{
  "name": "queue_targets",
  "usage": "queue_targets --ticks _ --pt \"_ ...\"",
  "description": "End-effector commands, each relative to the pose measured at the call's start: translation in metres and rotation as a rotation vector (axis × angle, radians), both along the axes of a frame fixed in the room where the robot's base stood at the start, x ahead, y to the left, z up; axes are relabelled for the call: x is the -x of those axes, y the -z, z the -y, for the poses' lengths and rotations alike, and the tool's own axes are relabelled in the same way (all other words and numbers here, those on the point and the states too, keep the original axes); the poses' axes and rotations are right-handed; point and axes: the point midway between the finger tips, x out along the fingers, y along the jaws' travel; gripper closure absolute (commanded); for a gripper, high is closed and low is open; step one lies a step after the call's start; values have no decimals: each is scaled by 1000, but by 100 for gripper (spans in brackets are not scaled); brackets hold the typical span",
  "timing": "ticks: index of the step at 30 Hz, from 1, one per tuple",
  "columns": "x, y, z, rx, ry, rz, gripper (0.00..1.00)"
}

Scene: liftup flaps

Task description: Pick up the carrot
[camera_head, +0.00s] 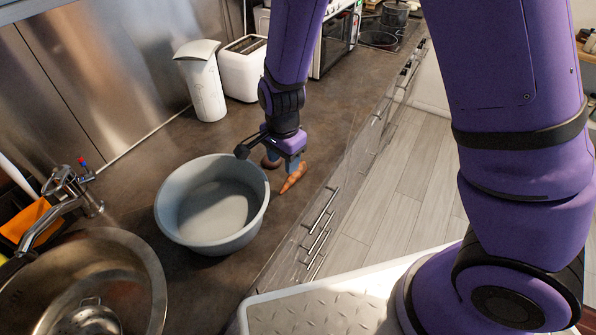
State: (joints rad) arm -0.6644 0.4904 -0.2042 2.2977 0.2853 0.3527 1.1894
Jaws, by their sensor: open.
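The orange carrot (294,178) lies on the dark countertop, just right of a grey bowl and near the counter's front edge. My gripper (283,162) is open and pointed down, directly above and beside the carrot's upper end. Its fingers are small and partly hidden by the wrist, so I cannot tell whether they touch the carrot.
The large grey bowl (175,215) stands close left of my gripper. A metal sink (150,275) is at the lower left with a faucet (62,190). A white canister (205,88) and a toaster (240,70) stand behind. Drawer handles (318,212) line the counter front.

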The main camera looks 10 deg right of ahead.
Motion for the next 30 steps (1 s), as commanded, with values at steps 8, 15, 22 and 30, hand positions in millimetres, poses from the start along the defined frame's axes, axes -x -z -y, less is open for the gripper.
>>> queue_targets --ticks 8,15,22,30 --pt "-1 38 1 2 1 -2 52" --pt "-2 50 0 0 0 -1 52" --pt "-9 76 1 0 1 -4 52" --pt "-10 98 0 -1 -1 -1 52"
